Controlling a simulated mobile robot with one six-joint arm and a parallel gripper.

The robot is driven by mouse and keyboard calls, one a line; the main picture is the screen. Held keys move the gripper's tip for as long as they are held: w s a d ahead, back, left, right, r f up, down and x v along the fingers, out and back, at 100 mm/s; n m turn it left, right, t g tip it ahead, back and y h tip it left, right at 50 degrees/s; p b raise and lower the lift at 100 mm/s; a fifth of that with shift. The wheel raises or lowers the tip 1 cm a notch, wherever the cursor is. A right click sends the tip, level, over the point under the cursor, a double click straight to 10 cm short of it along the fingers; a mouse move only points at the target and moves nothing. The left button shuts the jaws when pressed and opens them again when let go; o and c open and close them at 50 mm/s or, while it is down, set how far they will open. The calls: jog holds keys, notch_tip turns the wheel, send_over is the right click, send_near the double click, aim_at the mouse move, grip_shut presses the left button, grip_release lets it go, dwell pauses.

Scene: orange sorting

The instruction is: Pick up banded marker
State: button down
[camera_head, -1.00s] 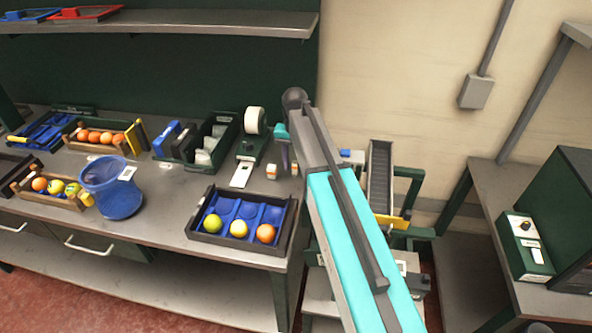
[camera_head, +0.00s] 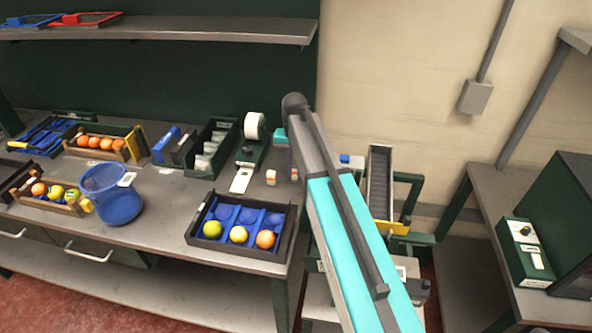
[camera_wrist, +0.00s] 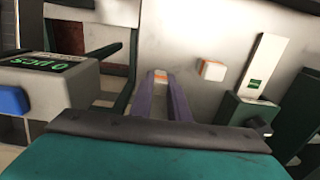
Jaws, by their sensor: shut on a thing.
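Two small white markers with orange bands are near the bench's right end. One banded marker (camera_wrist: 160,77) is between the tips of my gripper (camera_wrist: 163,84) in the wrist view, with the purple fingers closed on its sides. In the head view this marker (camera_head: 294,174) shows just below my gripper (camera_head: 289,165), whose fingers are mostly hidden behind the arm. The other banded marker (camera_head: 271,177) stands free to its left on the bench; it also shows in the wrist view (camera_wrist: 212,70), right of the fingers. I cannot tell whether the held marker is clear of the bench.
A label dispenser (camera_head: 247,158) stands left of the markers. A dark tray (camera_head: 205,242) with blue cups and several fruits is in front, and a blue bucket (camera_head: 120,207) is farther left. A conveyor-like rack (camera_head: 379,180) stands right of my arm.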

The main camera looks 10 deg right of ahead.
aim_at(295, 168)
jog(key=shift+r+p, duration=0.85)
jog(key=shift+r, duration=0.7)
jog(key=shift+s+r, duration=0.1)
jog(key=shift+s, duration=0.1)
jog(key=s+d+r+p, duration=0.1)
jog(key=s+d+p, duration=0.1)
jog(key=s, duration=1.3)
jog(key=shift+s+d+r, duration=0.15)
jog(key=shift+s+d, duration=0.05)
jog(key=shift+s, duration=0.05)
jog(key=shift+p, duration=0.3)
